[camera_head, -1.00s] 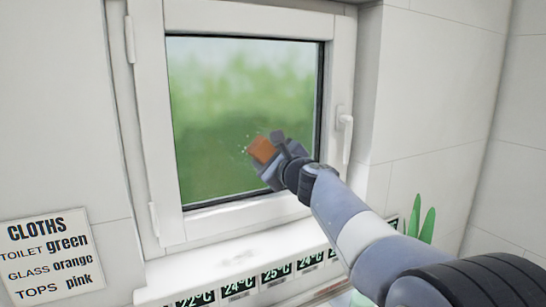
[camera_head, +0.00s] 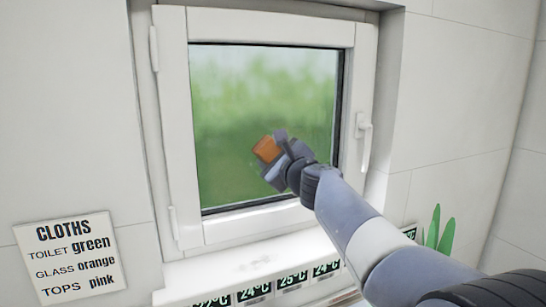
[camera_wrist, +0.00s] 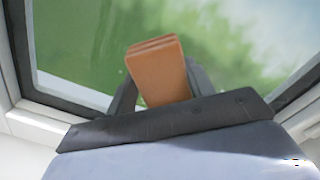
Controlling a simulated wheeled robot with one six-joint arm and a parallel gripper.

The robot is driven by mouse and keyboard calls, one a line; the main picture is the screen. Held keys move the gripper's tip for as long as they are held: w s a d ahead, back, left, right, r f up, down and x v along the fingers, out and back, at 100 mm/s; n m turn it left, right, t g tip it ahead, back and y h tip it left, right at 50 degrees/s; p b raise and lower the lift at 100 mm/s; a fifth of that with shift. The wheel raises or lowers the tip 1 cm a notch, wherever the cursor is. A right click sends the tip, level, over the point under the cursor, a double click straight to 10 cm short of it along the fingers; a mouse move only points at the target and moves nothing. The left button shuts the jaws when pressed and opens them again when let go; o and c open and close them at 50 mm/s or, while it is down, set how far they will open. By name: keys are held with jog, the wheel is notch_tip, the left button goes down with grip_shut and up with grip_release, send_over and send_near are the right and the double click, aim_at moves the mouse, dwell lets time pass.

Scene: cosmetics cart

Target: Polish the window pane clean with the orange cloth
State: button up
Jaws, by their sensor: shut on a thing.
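The window pane (camera_head: 240,95) fills a white frame and shows blurred green behind it. My gripper (camera_head: 277,155) is in front of the lower middle of the pane. It is shut on the orange cloth (camera_head: 266,149), a folded pad. In the wrist view the cloth (camera_wrist: 158,72) sticks out between the two dark fingers (camera_wrist: 160,90) toward the glass (camera_wrist: 90,40). I cannot tell for sure whether it touches the pane. A few small pale specks show on the glass in the wrist view. The gripper and arm hide part of the lower right pane.
A white handle (camera_head: 364,135) is on the frame's right side. Below is a sill (camera_head: 240,262) with several temperature labels. A cloth sign (camera_head: 70,259) on the left wall reads glass orange. A green plant (camera_head: 440,232) stands at lower right.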

jog(key=w+d, duration=0.4)
jog(key=d, duration=0.6)
jog(key=shift+w, duration=0.15)
dwell(0.7)
jog(key=shift+d+f, duration=0.1)
jog(key=shift+b+v, duration=0.9)
jog(key=shift+v, duration=2)
jog(key=v, duration=0.3)
jog(key=shift+b, duration=0.4)
